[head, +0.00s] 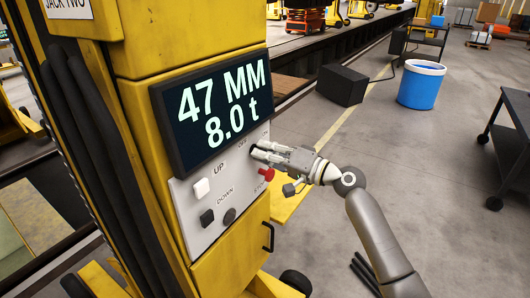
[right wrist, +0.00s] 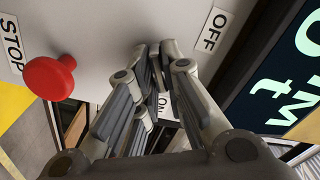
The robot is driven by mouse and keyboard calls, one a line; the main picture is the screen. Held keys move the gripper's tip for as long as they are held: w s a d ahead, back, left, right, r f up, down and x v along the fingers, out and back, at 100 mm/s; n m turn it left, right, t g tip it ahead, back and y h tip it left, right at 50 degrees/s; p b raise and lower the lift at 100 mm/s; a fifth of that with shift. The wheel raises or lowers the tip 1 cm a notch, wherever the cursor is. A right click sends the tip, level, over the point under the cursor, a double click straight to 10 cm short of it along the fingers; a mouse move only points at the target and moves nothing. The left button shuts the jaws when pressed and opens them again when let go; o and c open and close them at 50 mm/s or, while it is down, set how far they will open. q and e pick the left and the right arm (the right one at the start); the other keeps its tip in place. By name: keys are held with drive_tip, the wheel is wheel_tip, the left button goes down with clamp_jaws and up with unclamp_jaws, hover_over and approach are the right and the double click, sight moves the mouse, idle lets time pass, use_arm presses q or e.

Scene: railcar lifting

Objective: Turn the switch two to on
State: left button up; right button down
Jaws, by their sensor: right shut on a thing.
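The yellow jack (head: 175,60) has a plate reading "JACK TWO". Its light control panel (head: 245,190) faces right, below a dark display (head: 215,108) reading 47 MM and 8.0 t. My right gripper (head: 258,150) is at the panel's upper right and is shut on the switch. The right wrist view shows its fingers (right wrist: 155,60) closed at the panel between the OFF label (right wrist: 212,28) and the ON label (right wrist: 163,105). The fingers hide the switch knob, so its setting cannot be read. My left gripper is not in view.
A red stop button (right wrist: 49,78) sits close beside the gripper. A white UP button (head: 201,188) and a black button (head: 207,218) are lower left on the panel. A black box (head: 342,85), blue bin (head: 421,84) and dark cart (head: 508,140) stand on the floor behind.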

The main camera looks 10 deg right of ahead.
drive_tip(key=c, duration=1.5)
unclamp_jaws()
drive_tip(key=shift+c, duration=0.2)
drive_tip(key=v, duration=1.2)
